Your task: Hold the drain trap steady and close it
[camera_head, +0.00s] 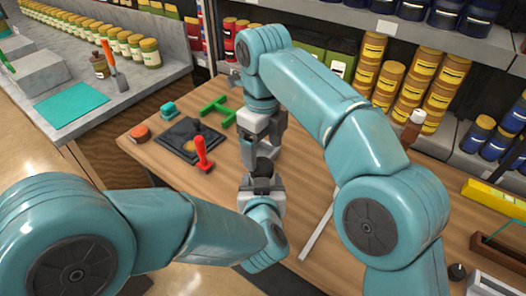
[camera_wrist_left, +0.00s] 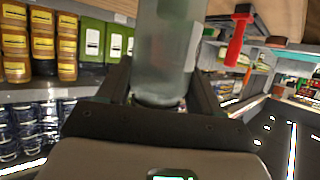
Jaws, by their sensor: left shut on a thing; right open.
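The drain trap (camera_wrist_left: 165,50) is a translucent grey-green cylinder in the left wrist view. Its lower end sits between the two dark fingers of my left gripper (camera_wrist_left: 160,95), which is shut on it. In the head view my left gripper (camera_head: 262,178) is over the wooden table, and the trap is mostly hidden there, with only a dark part showing between the fingers. My right gripper (camera_head: 261,150) is open, directly above the left one in the picture. I cannot tell whether it touches the trap. The trap's closure cannot be made out.
On the wooden table (camera_head: 150,165) are a black plate (camera_head: 178,140), a red-handled tool (camera_head: 203,153), a green bracket (camera_head: 217,111), a teal piece (camera_head: 169,109) and an orange-red knob (camera_head: 139,133). A pale rod (camera_head: 317,233) lies right of my grippers. Shelves of jars (camera_head: 408,85) stand behind.

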